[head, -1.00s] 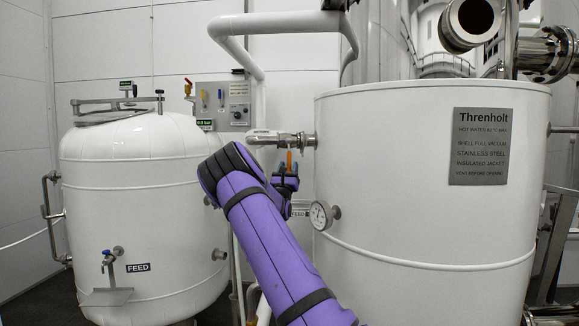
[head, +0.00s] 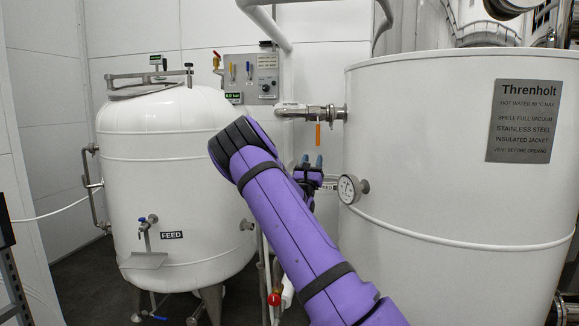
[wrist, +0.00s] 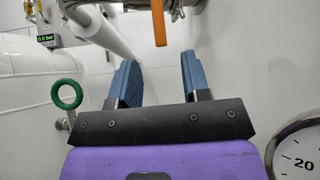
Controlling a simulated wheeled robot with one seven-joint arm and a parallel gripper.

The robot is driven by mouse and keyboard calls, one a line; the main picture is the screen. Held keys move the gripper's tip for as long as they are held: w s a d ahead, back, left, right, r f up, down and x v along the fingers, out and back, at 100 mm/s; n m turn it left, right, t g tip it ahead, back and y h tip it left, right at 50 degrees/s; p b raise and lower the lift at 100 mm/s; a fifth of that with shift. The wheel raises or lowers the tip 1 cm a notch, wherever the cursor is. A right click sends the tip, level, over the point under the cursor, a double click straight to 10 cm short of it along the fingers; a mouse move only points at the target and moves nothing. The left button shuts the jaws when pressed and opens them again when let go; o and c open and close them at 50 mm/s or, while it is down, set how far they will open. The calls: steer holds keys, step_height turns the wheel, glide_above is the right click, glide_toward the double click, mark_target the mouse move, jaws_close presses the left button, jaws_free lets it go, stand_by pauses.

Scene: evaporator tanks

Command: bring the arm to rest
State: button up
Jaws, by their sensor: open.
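My arm, in purple covers, reaches up from the bottom of the head view into the space between the two white tanks. My gripper (head: 312,160) is at its end, partly hidden behind the arm. In the wrist view my gripper (wrist: 157,70) shows two blue fingers standing apart with nothing between them. An orange valve handle (head: 318,134) hangs from the pipe just above the fingertips, and a gap shows between them in the head view. The handle also shows in the wrist view (wrist: 159,22), above and between the fingers.
The Threnholt tank (head: 440,200) stands right, with a dial gauge (head: 348,189) near my gripper. The feed tank (head: 165,190) stands left. A control panel (head: 252,78) is on the back wall. A green ring (wrist: 67,94) shows left of the fingers in the wrist view.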

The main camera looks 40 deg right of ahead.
steer(key=s+a+r+m+g+y, duration=0.15)
steer(key=s+m+g+y, duration=0.25)
steer(key=s+m+g, duration=0.6)
steer(key=s+a+m+g+y, duration=0.3)
steer(key=s+m+g, duration=0.5)
steer(key=s+m, duration=0.25)
steer(key=s+a+m+t+y, duration=0.1)
steer(key=s+a+t+y, duration=0.2)
steer(key=a, duration=0.9)
steer(key=s+a+m+t+y, duration=0.1)
steer(key=s+a+t+y, duration=0.2)
steer(key=s+a+y, duration=0.5)
steer(key=s+a+f+m+t+y, duration=0.1)
steer(key=s+a+t+y, duration=0.2)
steer(key=s+a, duration=0.7)
steer(key=a+y, duration=0.2)
steer(key=a, duration=0.3)
steer(key=shift+a+m+t, duration=0.35)
steer(key=shift+a+t, duration=0.05)
steer(key=shift+f, duration=0.1)
